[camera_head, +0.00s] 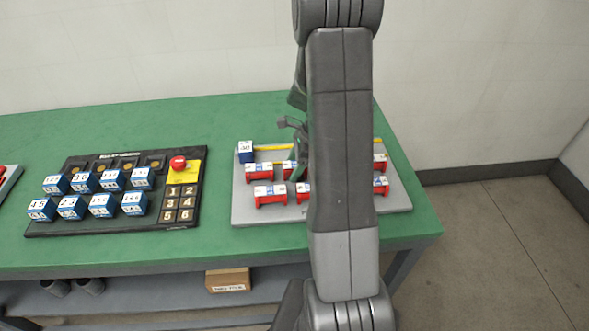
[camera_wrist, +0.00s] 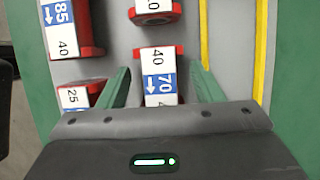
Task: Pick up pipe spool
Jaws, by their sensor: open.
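Several red pipe spools with white and blue labels stand in rows on a grey board (camera_head: 240,210) at the right of the green table; one is the front-left spool (camera_head: 271,195). In the wrist view, a red spool labelled 40 and 70 (camera_wrist: 158,75) lies between the two green fingers of my gripper (camera_wrist: 161,80). The fingers are open, with a gap at the right; I cannot tell whether the left one touches it. Other spools show to the left (camera_wrist: 70,30) and ahead (camera_wrist: 155,10). My arm hides part of the board in the head view.
A blue cube (camera_head: 246,152) and a yellow strip (camera_head: 270,147) are at the board's back. To the left, a black panel (camera_head: 110,225) holds several blue-white cubes, a red button (camera_head: 178,163) and a keypad. A cardboard box (camera_head: 228,280) sits on the shelf below.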

